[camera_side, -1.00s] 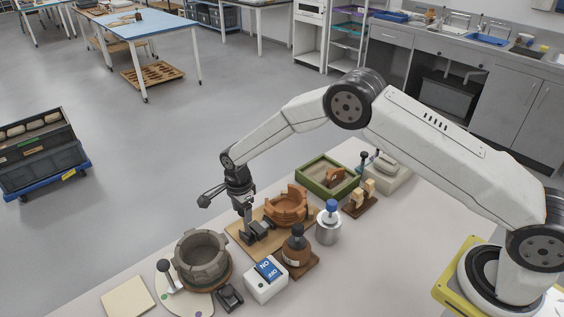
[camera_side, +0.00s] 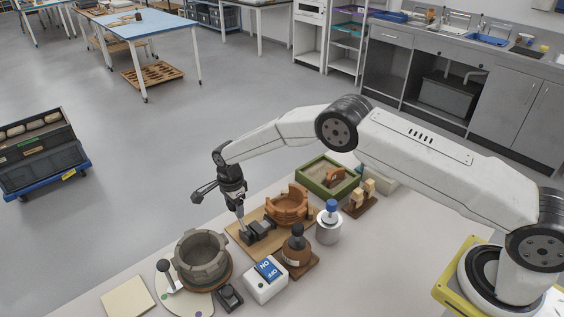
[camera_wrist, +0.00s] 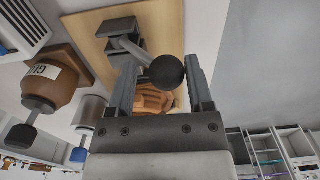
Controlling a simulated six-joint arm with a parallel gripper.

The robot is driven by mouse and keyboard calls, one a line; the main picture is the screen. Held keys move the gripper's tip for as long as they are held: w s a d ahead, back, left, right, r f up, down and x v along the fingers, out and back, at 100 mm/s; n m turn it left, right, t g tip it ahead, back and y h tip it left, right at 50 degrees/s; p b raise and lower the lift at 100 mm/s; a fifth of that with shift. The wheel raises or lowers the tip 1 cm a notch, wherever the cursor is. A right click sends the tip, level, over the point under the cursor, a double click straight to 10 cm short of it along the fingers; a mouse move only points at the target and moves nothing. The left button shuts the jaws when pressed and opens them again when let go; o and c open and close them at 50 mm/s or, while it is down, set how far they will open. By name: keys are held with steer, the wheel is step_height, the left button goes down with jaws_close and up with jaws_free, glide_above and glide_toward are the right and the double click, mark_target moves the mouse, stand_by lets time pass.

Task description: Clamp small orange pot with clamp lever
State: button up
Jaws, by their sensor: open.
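The small orange pot (camera_side: 287,206), with a broken-looking rim, sits on a wooden board (camera_side: 238,243). A dark grey clamp (camera_side: 260,233) is on the board beside the pot's near left side. In the wrist view the clamp block (camera_wrist: 121,29) carries a grey lever (camera_wrist: 135,50) ending in a black ball knob (camera_wrist: 168,72). My gripper (camera_wrist: 162,62) is open, its fingers on either side of the knob, with the knob closer to the right finger; contact cannot be told. Part of the orange pot (camera_wrist: 152,99) shows behind the knob. My gripper (camera_side: 241,220) is above the clamp in the side view.
A grey pot (camera_side: 203,257) stands to the left, and an ON/OFF switch box (camera_side: 266,279) is in front. A brown bottle (camera_side: 297,250) and a blue-topped silver container (camera_side: 328,222) stand right of the clamp. A green tray (camera_side: 328,176) is behind.

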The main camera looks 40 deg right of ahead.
steer(key=shift+w+f, duration=0.55)
steer(key=shift+r, duration=2.75)
steer(key=shift+r, duration=0.1)
steer(key=shift+s+d+r+n, duration=0.15)
steer(key=shift+d+r+n, duration=0.15)
steer(key=shift+r, duration=0.15)
steer(key=s+d+r+n+t, duration=0.1)
steer(key=s+d+r+n, duration=0.65)
steer(key=s+r, duration=0.25)
steer(key=s+d+r+n, duration=0.1)
steer(key=s+n, duration=0.4)
steer(key=s, duration=0.5)
steer(key=s+d+r+n+t, duration=0.1)
steer(key=s+d+n, duration=0.3)
steer(key=s, duration=0.7)
steer(key=shift+s+d+r+n+t, duration=0.15)
steer(key=shift+s+r+n+t, duration=0.05)
steer(key=shift+r+n+t, duration=0.2)
